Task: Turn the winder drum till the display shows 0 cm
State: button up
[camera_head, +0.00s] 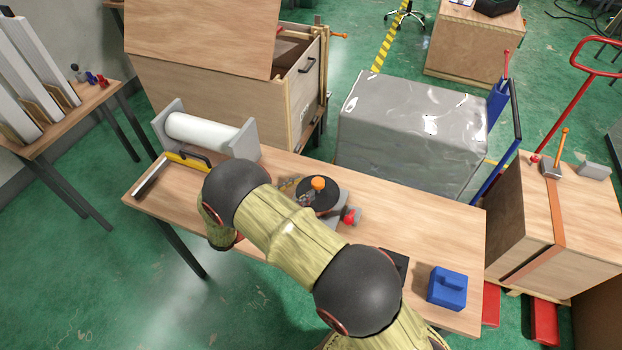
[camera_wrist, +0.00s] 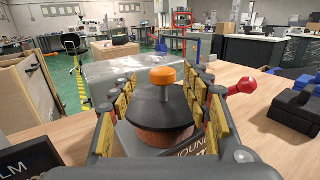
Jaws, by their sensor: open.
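The winder drum (camera_wrist: 155,142) has a black disc on top, a copper-brown side and an orange knob (camera_wrist: 163,77). It also shows in the head view as a black disc (camera_head: 311,199), partly behind my arm. A red ball handle (camera_wrist: 241,87) sticks out to the right of the winder. Lettering on the winder's grey base (camera_wrist: 190,147) shows partly behind my right finger; no cm reading is legible.
The wooden table (camera_head: 440,225) carries a white roll in a grey stand (camera_head: 203,133) on the left and a blue block (camera_head: 447,288) on the right. A grey wrapped crate (camera_head: 410,135) stands behind it. The tabletop right of the winder is mostly clear.

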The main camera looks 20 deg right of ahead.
aim_at(313, 184)
jog(key=shift+s+a+f+g, duration=0.1)
jog(key=shift+a+f+g, duration=0.15)
jog(key=shift+a+g, duration=0.1)
jog(key=shift+d+m, duration=0.1)
jog(key=shift+m, duration=0.2)
jog(key=x, duration=0.7)
jog(key=shift+d, duration=0.25)
jog(key=shift+c, duration=0.6)
grip_shut()
